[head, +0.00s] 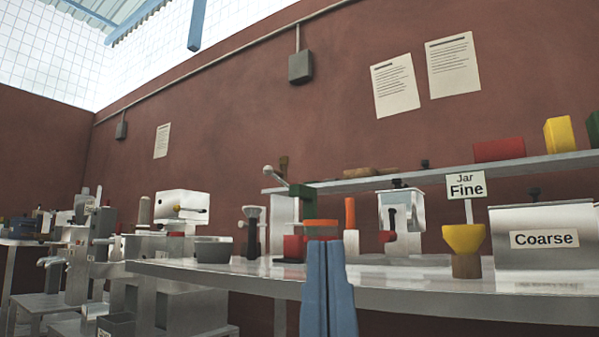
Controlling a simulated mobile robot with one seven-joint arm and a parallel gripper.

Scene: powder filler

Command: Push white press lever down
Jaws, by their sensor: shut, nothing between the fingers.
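A press stands on the metal bench behind my gripper, with a white column (285,225), a green arm (303,202) and a red part low down. A pale lever (275,175) with a round knob slants up to the left from its top; I take this for the white press lever. My gripper (326,243), with blue fingers, points up at the front edge of the bench. It is shut and empty. It appears below and right of the lever, apart from it in the picture. It hides part of the bench and may hide part of the press base.
The bench (420,283) holds a grey bowl (213,250), a black-handled tool (253,230), an orange upright piece (350,212), a metal grinder (401,212), a yellow funnel (463,240) and a "Coarse" bin (543,237). A shelf (430,175) runs behind.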

